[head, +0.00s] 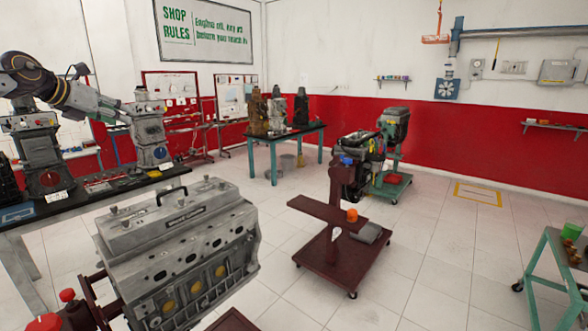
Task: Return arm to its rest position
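My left arm (62,94) comes in from the left edge, high in the head view. It is raised and stretched to the right, in front of the grey machines on the workbench as seen from here. My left gripper (115,110) is at its far end, small and hard to pick out against the machine behind it. I cannot tell whether its fingers are open or shut, and I see nothing clearly held. My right arm and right gripper are not in view.
A large grey engine (180,255) stands close at the lower left. Behind it is a black workbench (95,190). A dark red wheeled stand (335,262) is in the middle, a green cart (545,270) at right. Tiled floor (430,260) between them is clear.

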